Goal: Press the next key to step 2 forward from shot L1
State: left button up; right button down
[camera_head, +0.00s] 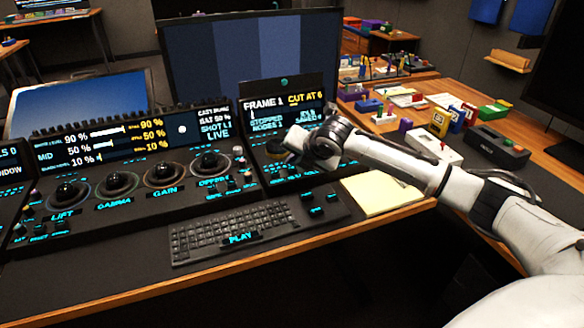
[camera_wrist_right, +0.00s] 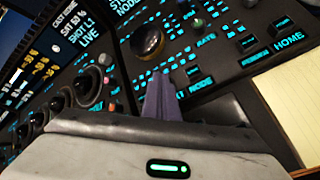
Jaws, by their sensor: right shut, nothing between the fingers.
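A black control panel (camera_head: 135,180) carries small keys with cyan labels, several too small to read, and I cannot tell which is the next key. The left display (camera_head: 182,130) shows "SHOT L1 LIVE". The right display (camera_head: 262,104) shows "FRAME 1", "CUT AT 6" and "STOPPED". My right gripper (camera_wrist_right: 160,88) is shut and empty, over the panel's right section. In the wrist view its fingers point at the area left of the lower keys (camera_wrist_right: 200,83); contact cannot be told. In the head view the wrist hides part of this section. My left gripper is not in view.
A row of trackballs (camera_head: 118,182) lies left of my right arm. A keyboard (camera_head: 230,230) sits in front with a "PLAY" label. Coloured boxes (camera_head: 440,120) crowd the table at right. A large monitor (camera_head: 250,50) stands behind.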

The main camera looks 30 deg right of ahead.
jog(key=shift+f, duration=0.6)
dwell(0.7)
jog(key=shift+r+p, duration=1)
jog(key=shift+p, duration=0.45)
